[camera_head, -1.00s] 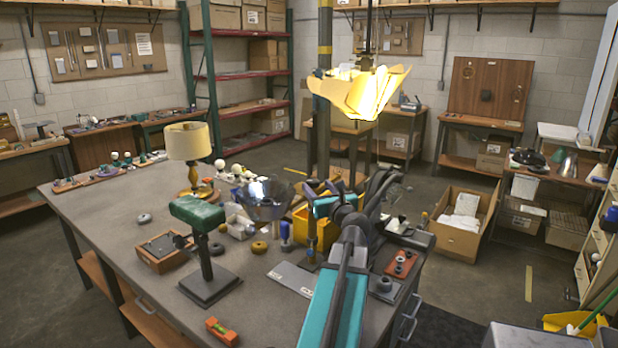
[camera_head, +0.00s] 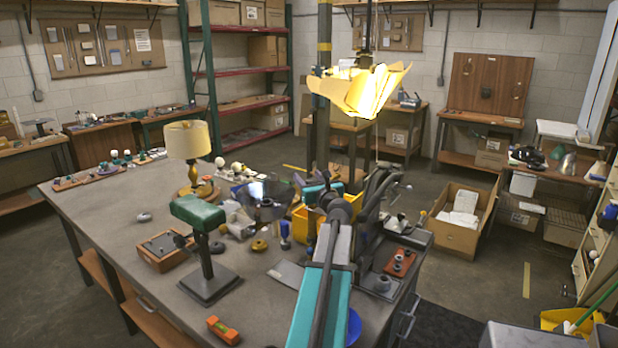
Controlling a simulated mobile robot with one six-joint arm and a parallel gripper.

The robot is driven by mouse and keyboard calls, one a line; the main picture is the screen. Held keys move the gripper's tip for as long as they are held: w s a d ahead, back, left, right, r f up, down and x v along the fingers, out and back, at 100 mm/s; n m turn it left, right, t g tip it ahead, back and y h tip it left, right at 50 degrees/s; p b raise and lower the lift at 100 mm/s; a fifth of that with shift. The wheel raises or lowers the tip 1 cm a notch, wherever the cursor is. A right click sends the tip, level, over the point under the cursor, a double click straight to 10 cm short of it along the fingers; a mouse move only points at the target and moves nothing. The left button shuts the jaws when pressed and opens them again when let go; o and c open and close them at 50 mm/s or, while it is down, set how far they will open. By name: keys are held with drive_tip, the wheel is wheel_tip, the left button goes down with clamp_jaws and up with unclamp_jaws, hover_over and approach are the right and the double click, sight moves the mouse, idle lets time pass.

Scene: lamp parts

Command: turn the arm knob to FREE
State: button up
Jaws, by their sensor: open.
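My teal and grey arm (camera_head: 329,285) reaches from the bottom edge up over the bench. Its far end, near a teal link (camera_head: 318,193), is crowded by clutter, and I cannot make out the gripper's fingers there. A green-headed lamp (camera_head: 197,211) stands upright on a square dark base, left of my arm. Dark lamp-like arms (camera_head: 379,198) stand just right of my arm, partly overlapped by it. A silver reflector (camera_head: 265,196) is left of my arm's far end. I cannot pick out the arm knob or read any FREE mark at this size.
The grey bench (camera_head: 120,225) has clear room at its left. A wooden box (camera_head: 165,252), an orange level (camera_head: 222,330), a shaded table lamp (camera_head: 187,141) and a red-brown block (camera_head: 400,261) stand on it. A lit yellow pendant (camera_head: 363,90) hangs above.

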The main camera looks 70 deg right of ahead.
drive_tip(key=c, duration=0.9)
drive_tip(key=shift+d+r, duration=0.1)
drive_tip(key=shift+c, duration=0.8)
